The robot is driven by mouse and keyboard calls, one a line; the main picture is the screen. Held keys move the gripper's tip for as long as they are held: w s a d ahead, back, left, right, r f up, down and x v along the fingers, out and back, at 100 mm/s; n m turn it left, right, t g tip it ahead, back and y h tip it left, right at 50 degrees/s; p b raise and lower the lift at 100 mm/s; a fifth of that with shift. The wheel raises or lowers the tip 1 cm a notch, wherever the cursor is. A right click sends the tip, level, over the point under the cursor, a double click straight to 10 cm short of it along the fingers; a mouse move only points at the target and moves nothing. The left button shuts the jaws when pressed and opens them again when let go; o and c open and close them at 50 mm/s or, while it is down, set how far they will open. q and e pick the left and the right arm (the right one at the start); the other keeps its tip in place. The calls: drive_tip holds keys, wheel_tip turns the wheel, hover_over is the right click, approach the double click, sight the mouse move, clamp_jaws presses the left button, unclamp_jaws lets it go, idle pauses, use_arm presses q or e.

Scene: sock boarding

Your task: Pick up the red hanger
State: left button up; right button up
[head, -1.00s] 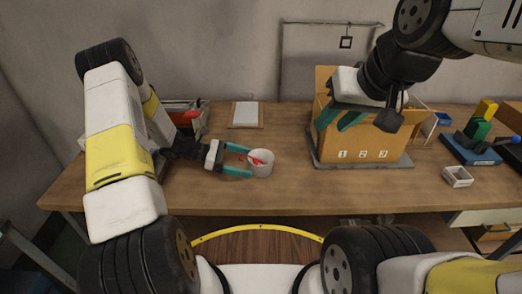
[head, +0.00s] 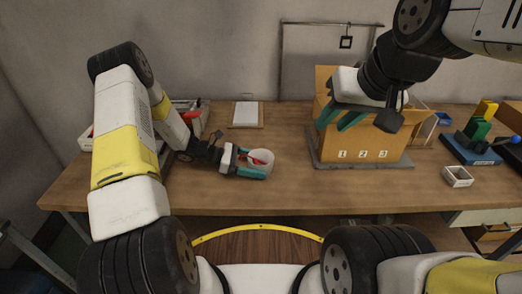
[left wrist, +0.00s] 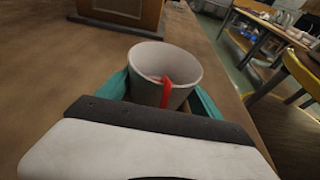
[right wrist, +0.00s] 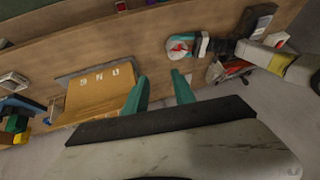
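The red hanger (head: 254,160) is a small red piece in the white cup (head: 264,158) on the table. In the left wrist view, a red strip of the hanger (left wrist: 166,92) hooks over the cup's near rim; its rest is hidden inside. My left gripper (head: 254,166) is low at the cup, its teal fingers apart on either side of it. I cannot tell if they touch the cup. My right gripper (head: 335,122) is open and empty above the cardboard box. The right wrist view also shows the hanger (right wrist: 180,45).
The cardboard box (head: 360,147) numbered 1, 2, 3 stands on a grey base right of the cup. A clipboard (head: 247,114) lies behind. A small white tray (head: 457,177) and a blue stand with blocks (head: 470,148) are at right. The table front centre is clear.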

drive_tip(key=shift+w, duration=0.1)
drive_tip(key=w+a+m+g+h, duration=0.1)
drive_tip(key=w+a+m+g, duration=0.25)
drive_tip(key=w, duration=0.45)
drive_tip(key=w+a+m+g+h, duration=0.1)
drive_tip(key=w+a+m+g, duration=0.1)
drive_tip(key=w+a+m, duration=0.45)
drive_tip(key=w+a+f+m+g+h, duration=0.1)
drive_tip(key=w+a+f+m+h, duration=0.1)
drive_tip(key=w+a+f, duration=0.5)
drive_tip(key=w+a+f+m+g+h, duration=0.1)
drive_tip(key=w+a+f+m+h, duration=0.3)
drive_tip(key=a+f, duration=0.4)
drive_tip(key=shift+m+y, duration=0.6)
drive_tip(key=x, duration=1.2)
drive_tip(key=shift+s, duration=0.35)
clamp_jaws()
